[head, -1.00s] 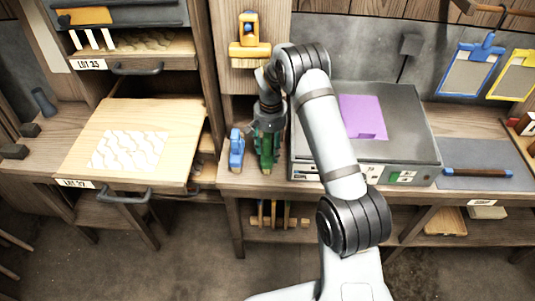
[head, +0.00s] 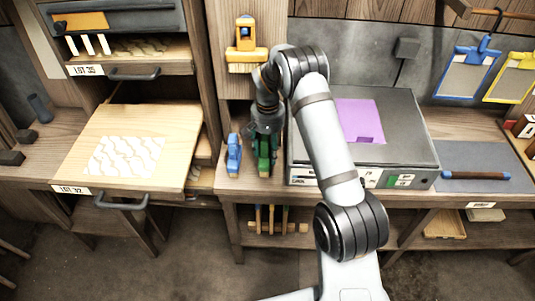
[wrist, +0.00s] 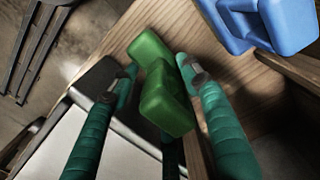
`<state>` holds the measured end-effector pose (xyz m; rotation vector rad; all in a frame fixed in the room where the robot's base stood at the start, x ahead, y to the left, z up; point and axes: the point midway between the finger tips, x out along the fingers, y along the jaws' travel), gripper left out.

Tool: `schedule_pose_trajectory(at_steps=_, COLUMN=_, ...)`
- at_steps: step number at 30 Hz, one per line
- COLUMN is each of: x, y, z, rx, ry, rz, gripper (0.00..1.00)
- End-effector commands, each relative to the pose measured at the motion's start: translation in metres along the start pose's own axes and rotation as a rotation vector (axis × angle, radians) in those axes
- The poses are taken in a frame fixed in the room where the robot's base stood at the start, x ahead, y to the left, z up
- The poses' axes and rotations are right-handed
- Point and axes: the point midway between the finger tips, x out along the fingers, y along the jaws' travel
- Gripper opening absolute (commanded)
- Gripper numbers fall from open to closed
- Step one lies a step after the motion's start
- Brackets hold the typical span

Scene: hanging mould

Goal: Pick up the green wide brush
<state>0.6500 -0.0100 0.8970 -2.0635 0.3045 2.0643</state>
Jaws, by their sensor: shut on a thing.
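The green wide brush (head: 264,160) stands near the front edge of the workbench, left of the grey machine. In the wrist view the green brush (wrist: 163,98) lies between the two teal fingers of my gripper (wrist: 157,78). My gripper (head: 264,146) is shut on it, pointing down from above. The head view shows only part of the brush, as the fingers cover much of it. I cannot tell whether it is clear of the bench.
A blue brush (head: 234,156) stands close to the left of the green one. A yellow brush (head: 247,52) is on the wooden panel behind. The grey machine (head: 408,140) with a purple sheet (head: 360,120) is at the right. An open drawer (head: 185,130) is at the left.

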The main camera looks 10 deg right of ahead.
Motion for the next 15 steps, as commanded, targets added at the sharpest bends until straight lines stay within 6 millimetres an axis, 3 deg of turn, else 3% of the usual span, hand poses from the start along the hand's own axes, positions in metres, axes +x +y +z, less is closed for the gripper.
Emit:
schedule_pose_trajectory(at_steps=5, x=-0.022, y=-0.001, z=0.002, rx=-0.001, ry=0.003, rz=-0.001, gripper=0.16)
schedule_pose_trajectory(at_steps=15, x=-0.018, y=0.000, z=0.086, rx=-0.004, ry=0.003, rz=-0.001, gripper=0.16)
